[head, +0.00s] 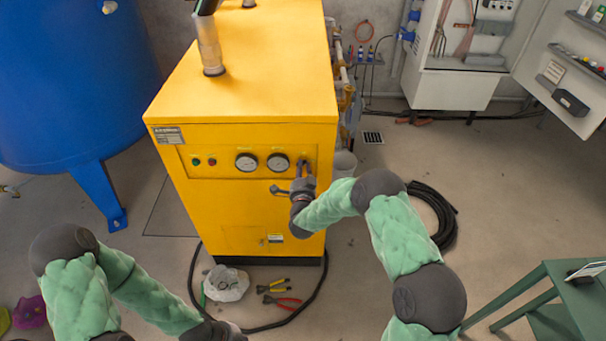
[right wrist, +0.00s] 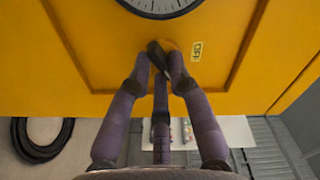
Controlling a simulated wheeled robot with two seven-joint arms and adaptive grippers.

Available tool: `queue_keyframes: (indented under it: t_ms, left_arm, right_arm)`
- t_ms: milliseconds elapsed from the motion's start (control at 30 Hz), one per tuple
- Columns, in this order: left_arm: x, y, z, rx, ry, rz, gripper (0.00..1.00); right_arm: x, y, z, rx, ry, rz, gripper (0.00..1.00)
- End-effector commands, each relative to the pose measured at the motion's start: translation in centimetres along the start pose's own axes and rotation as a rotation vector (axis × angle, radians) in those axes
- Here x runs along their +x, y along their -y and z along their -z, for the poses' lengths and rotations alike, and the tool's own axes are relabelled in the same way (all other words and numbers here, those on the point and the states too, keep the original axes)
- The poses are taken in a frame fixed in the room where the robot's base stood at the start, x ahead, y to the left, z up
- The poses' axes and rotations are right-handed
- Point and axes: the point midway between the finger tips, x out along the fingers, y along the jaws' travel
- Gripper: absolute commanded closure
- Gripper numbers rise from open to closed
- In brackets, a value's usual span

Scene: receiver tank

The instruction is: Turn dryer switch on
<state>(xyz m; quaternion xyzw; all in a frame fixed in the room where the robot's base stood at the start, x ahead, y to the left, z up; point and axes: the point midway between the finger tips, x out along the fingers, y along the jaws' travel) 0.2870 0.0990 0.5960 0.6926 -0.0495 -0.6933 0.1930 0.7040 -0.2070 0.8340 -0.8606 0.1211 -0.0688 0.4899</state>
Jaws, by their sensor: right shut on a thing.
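The yellow dryer cabinet (head: 245,105) stands in the middle of the head view. Its front panel has two gauges, a red and a green button, and my right gripper (head: 304,166) at the panel's right end. In the right wrist view, the fingers of this gripper (right wrist: 161,65) are closed around the small dark switch knob (right wrist: 157,47), which is tilted and has a yellow base. A small yellow label (right wrist: 196,50) is beside it. The fingers hide part of the knob. My left gripper (head: 232,329) is low at the bottom edge, its fingers unclear.
A blue tank (head: 75,75) stands at the left. Pliers (head: 282,300), a white bag (head: 226,283) and a black hose lie on the floor before the dryer. A coiled hose (head: 440,215) and a green table (head: 545,295) are at the right.

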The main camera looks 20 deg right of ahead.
Motion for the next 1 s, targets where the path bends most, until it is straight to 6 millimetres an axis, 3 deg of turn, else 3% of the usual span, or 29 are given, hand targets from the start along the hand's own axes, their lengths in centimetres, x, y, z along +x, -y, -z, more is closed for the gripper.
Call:
queue_keyframes:
  t_ms: [500, 1000]
  left_arm:
    - [4.3, 1.6, 0.2, 0.0, 0.0, 0.0, 1.0]
    - [5.4, 1.9, 0.2, 0.0, 0.0, 0.0, 1.0]
  right_arm:
    - [0.1, -0.2, -0.2, 0.416, -0.003, 0.002, 1.0]
    - [0.1, -0.1, -0.1, 0.551, -0.004, 0.001, 1.0]
